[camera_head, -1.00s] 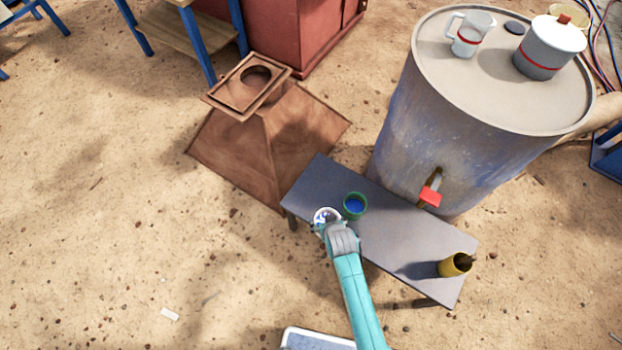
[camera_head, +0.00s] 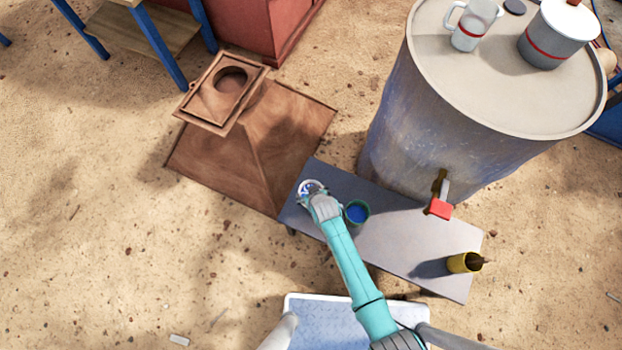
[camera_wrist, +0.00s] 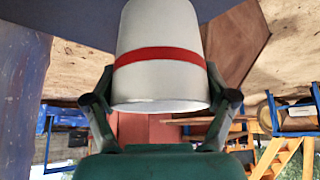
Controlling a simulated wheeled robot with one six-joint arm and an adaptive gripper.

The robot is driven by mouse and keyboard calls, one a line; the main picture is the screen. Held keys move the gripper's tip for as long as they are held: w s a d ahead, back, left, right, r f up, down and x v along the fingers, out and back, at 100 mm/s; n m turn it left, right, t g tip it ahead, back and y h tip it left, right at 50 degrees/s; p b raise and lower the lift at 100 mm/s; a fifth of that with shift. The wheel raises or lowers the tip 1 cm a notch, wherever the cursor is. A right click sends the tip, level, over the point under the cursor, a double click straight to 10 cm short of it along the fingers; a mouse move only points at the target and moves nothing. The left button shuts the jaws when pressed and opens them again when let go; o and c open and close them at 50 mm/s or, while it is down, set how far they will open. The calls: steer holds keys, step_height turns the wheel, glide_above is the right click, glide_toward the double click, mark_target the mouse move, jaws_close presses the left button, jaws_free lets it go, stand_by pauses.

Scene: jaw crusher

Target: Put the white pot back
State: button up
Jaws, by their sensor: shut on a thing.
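The white pot, white with a red band, fills the upper middle of the wrist view (camera_wrist: 160,30). In the head view its round open rim (camera_head: 309,186) shows over the far left end of the grey bench (camera_head: 400,235). My gripper (camera_wrist: 160,88) is shut on the pot, one finger on each side, just by the red band. In the head view my gripper (camera_head: 318,199) covers part of the pot. I cannot tell whether the pot's base touches the bench.
A green cup with blue inside (camera_head: 356,212) stands close right of my gripper. A yellow can (camera_head: 463,263) stands at the bench's right end. A large drum (camera_head: 430,120) with a red-handled tap (camera_head: 440,208) rises behind, bearing a mug (camera_head: 470,25) and a lidded pot (camera_head: 550,38). A brown hopper (camera_head: 240,150) stands left.

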steer(key=shift+f, duration=1.95)
steer(key=shift+f, duration=0.15)
steer(key=o, duration=1.5)
steer(key=v, duration=1.2)
